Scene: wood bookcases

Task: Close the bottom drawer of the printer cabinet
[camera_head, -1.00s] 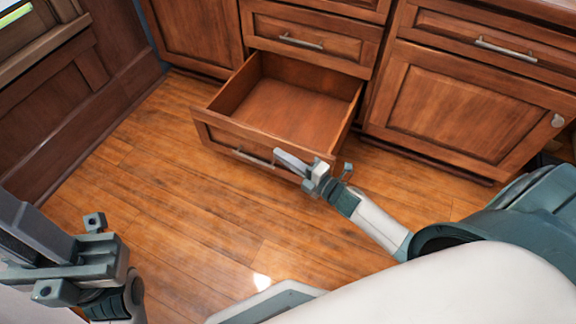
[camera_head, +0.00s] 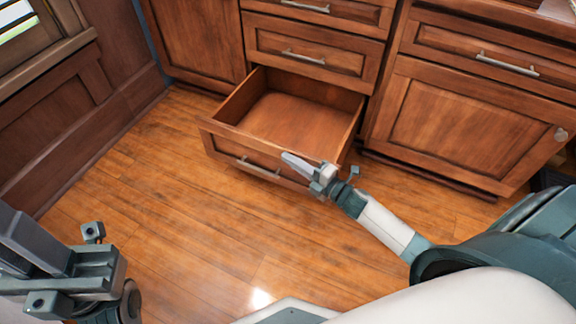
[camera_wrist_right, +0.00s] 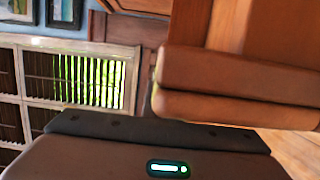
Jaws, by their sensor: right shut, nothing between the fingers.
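The bottom drawer (camera_head: 291,118) of the wooden cabinet stands pulled out and empty in the head view. Its front panel (camera_head: 228,148) carries a metal bar handle (camera_head: 257,168). My right gripper (camera_head: 290,160) is shut and empty, with its fingers against or very near the right part of the drawer front; exact contact cannot be told. In the right wrist view a wooden edge (camera_wrist_right: 235,80), likely the drawer front, is close at the upper right. My left gripper (camera_head: 95,262) is at the lower left, away from the drawer; its finger opening is unclear.
Closed drawers (camera_head: 312,50) sit above the open one. A closed cabinet door (camera_head: 465,125) is to the right and another (camera_head: 200,40) to the left. The wooden floor (camera_head: 150,190) in front is clear. A panelled wall (camera_head: 70,110) stands at left.

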